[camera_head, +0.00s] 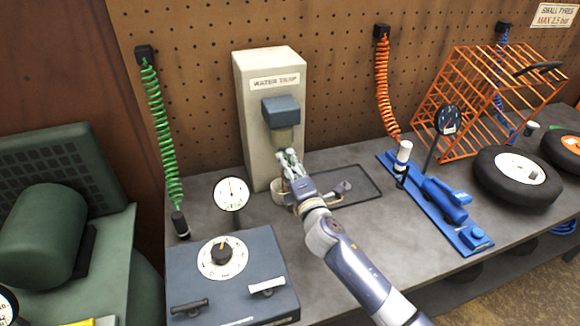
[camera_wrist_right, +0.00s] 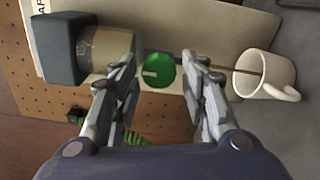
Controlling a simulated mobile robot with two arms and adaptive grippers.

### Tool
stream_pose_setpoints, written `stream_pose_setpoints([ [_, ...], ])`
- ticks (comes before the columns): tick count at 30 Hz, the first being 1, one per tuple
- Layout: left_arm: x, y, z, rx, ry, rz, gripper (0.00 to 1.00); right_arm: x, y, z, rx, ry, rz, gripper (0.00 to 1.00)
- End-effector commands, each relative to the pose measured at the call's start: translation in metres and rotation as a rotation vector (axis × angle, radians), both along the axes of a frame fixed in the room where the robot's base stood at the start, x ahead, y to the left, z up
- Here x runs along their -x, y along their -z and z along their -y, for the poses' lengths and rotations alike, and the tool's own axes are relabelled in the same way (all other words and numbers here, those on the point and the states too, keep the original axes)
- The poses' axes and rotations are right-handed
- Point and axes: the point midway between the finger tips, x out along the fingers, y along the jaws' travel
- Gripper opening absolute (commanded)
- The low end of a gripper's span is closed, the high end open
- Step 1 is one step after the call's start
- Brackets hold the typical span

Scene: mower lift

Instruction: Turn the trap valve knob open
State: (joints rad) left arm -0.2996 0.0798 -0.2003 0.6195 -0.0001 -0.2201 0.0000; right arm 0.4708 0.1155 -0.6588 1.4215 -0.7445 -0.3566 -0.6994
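The water trap stands on a beige post (camera_head: 258,130) labelled "WATER TRAP". It has a blue-grey block (camera_head: 281,111) with a dull bowl (camera_head: 285,136) under it. In the right wrist view the round green knob (camera_wrist_right: 159,71), with a pale mark on its face, shows between the fingers of my right gripper (camera_wrist_right: 157,75). The gripper is open, one finger on each side of the knob; contact cannot be told. In the head view the right gripper (camera_head: 288,160) is just below the bowl and largely hides the knob. My left gripper is not in view.
A white mug (camera_wrist_right: 264,77) stands below the trap, close to the right gripper. A blue-grey box with a dial (camera_head: 222,256) is at the bench front left. A blue bead-breaker-like tool (camera_head: 445,200), a tyre (camera_head: 516,176) and an orange cage (camera_head: 470,100) are to the right.

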Motion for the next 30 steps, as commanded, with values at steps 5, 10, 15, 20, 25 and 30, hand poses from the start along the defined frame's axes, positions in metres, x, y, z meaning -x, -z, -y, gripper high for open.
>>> stream_pose_setpoints([
  [5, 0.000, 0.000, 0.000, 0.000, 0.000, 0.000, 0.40, 0.000, 0.000, -0.001, -0.004, -0.001, -0.001, 0.51],
  [10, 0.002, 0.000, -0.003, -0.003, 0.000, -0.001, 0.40, 0.001, 0.000, 0.000, -0.006, 0.000, -0.001, 0.51],
  [15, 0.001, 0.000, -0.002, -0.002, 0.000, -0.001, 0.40, 0.010, 0.000, 0.003, -0.006, 0.000, -0.002, 0.51],
  [20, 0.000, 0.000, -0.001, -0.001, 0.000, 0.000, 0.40, 0.032, 0.001, 0.010, -0.006, -0.002, -0.002, 0.51],
  [25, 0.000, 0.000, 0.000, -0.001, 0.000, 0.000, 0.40, 0.061, 0.001, 0.019, -0.005, -0.002, -0.003, 0.51],
  [30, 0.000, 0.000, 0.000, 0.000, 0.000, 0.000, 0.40, 0.088, 0.001, 0.027, -0.005, -0.002, -0.003, 0.51],
])
